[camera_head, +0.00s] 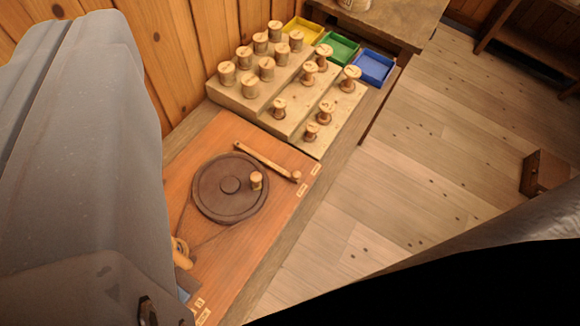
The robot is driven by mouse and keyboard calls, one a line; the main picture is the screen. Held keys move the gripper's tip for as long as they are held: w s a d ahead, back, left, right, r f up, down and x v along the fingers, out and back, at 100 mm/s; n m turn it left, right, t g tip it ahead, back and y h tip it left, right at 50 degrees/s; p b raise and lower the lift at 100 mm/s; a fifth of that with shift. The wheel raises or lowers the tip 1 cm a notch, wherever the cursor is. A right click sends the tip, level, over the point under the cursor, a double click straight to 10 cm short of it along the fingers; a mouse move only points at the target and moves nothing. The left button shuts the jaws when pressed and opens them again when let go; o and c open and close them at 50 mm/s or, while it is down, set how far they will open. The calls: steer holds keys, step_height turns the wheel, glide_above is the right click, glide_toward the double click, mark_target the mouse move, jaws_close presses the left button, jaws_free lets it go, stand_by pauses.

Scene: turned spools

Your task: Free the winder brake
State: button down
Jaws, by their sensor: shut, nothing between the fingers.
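The winder is a dark round wheel (230,187) with a pale crank knob (256,181), set on a reddish-brown board (225,262). A slim wooden bar (264,159), perhaps the brake lever, lies just beyond the wheel at its upper right. The bar ends in a small round peg (296,176) near the board's right edge. I cannot tell whether the bar touches the wheel. A belt runs from the wheel toward a pale wooden part (181,252), partly hidden by my grey arm. My gripper's fingers do not show.
A stepped wooden rack (240,104) with several turned spools stands beyond the board. Yellow (303,31), green (338,49) and blue (373,68) trays sit behind it. Open plank floor (420,180) lies to the right.

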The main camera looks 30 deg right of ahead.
steer(key=shift+r, duration=0.1)
steer(key=w+d+f+m, duration=0.2)
steer(key=w+f+m, duration=0.3)
steer(key=f, duration=0.5)
steer(key=w+d+f+m+g, duration=0.1)
steer(key=w+d+f+m, duration=0.25)
steer(key=w+f, duration=0.5)
steer(key=w+d+f+m, duration=0.2)
steer(key=w+f+m, duration=0.25)
steer(key=f, duration=0.65)
steer(key=s+d+f+m+g+h, duration=0.1)
steer(key=s+d+f+m+g, duration=0.1)
steer(key=f, duration=0.7)
steer(key=s+d+f+m+g+h+b, duration=0.1)
steer(key=s+d+f+m+g, duration=0.1)
steer(key=f, duration=0.8)
steer(key=s+d+f+m+g+h, duration=0.1)
steer(key=s+d+f+m+g, duration=0.1)
steer(key=f+m, duration=0.4)
step_height(320, 180, down, 3)
steer(key=shift+s+d+f+h, duration=0.2)
steer(key=shift+s+d+h, duration=0.25)
steer(key=shift+d, duration=0.3)
